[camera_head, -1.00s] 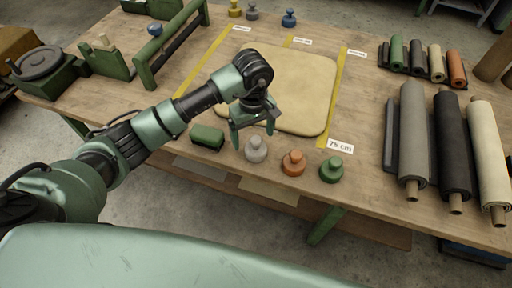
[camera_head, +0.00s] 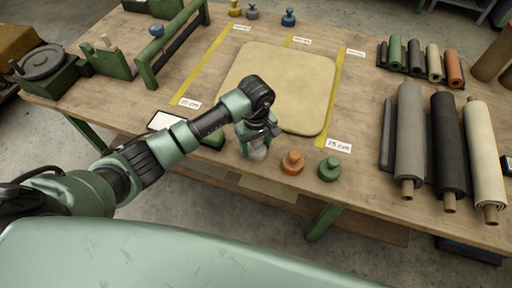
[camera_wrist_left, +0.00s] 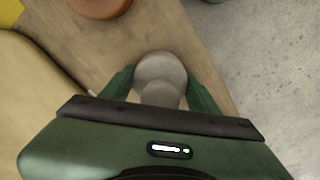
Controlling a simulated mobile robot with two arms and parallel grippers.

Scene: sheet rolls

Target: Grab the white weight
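The white weight (camera_head: 258,154) is a small pale grey-white knobbed piece on the table near its front edge. My left gripper (camera_head: 257,147) is low over it, with a finger on either side and the gripper hiding part of it. In the left wrist view, the white weight (camera_wrist_left: 161,72) lies between the two green fingers (camera_wrist_left: 161,90). The fingers are spread, and a gap shows beside the weight's narrow knob. Whether a fingertip touches the weight's wider base cannot be told. My right gripper is not in view.
An orange weight (camera_head: 292,163) and a green weight (camera_head: 329,169) stand to the right. A tan mat (camera_head: 285,85) lies behind. Large sheet rolls (camera_head: 451,150) lie at the right.

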